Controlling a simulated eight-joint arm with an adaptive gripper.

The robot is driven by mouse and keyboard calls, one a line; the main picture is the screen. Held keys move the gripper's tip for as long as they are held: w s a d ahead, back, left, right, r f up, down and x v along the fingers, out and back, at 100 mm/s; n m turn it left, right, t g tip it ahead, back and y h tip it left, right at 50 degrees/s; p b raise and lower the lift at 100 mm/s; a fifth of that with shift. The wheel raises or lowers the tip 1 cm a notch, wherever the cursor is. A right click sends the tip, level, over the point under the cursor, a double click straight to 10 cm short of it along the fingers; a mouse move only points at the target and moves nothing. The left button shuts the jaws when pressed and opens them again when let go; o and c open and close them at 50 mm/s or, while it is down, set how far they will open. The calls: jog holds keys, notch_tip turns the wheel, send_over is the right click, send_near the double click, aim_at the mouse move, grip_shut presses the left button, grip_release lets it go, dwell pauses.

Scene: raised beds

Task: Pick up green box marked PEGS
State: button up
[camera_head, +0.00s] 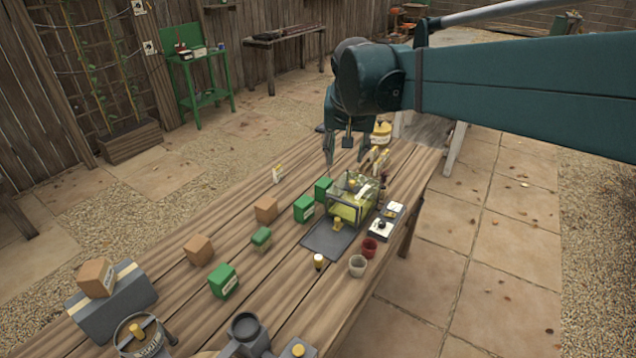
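Several green boxes stand on the plank table. One green box (224,281) is nearest, with a pale label on its front. A smaller green box (261,237) stands further back. Two more, a green box (304,208) and a green box (323,189), stand near the clear container. The labels are too small to read, so I cannot tell which box is marked PEGS. My gripper (347,155) hangs over the far part of the table, beyond the green boxes. Its fingers are apart, and I see nothing held between them.
A clear container (341,209) with yellow-green contents stands on a dark mat (318,242). Tan boxes (198,249) (266,209) stand among the green ones. Red (369,247) and pale (357,266) cups are near the right edge. A grey case (118,304) lies front left.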

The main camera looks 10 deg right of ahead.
jog(key=w+f+m+g+p, duration=0.1)
jog(key=w+f+m+p, duration=0.1)
jog(key=w, duration=1.3)
jog(key=m+h+p, duration=0.2)
jog(key=m, duration=0.1)
send_over(322, 184)
jog(key=s, duration=0.1)
notch_tip(322, 184, down, 8)
jog(key=shift+g, duration=0.4)
jog(key=f, duration=1.2)
jog(key=a+f, duration=0.1)
jog(key=f, duration=0.5)
jog(key=shift+f, duration=0.55)
jog(key=shift+b+x, duration=0.35)
jog(key=shift+x, duration=0.9)
jog(key=shift+f, duration=0.15)
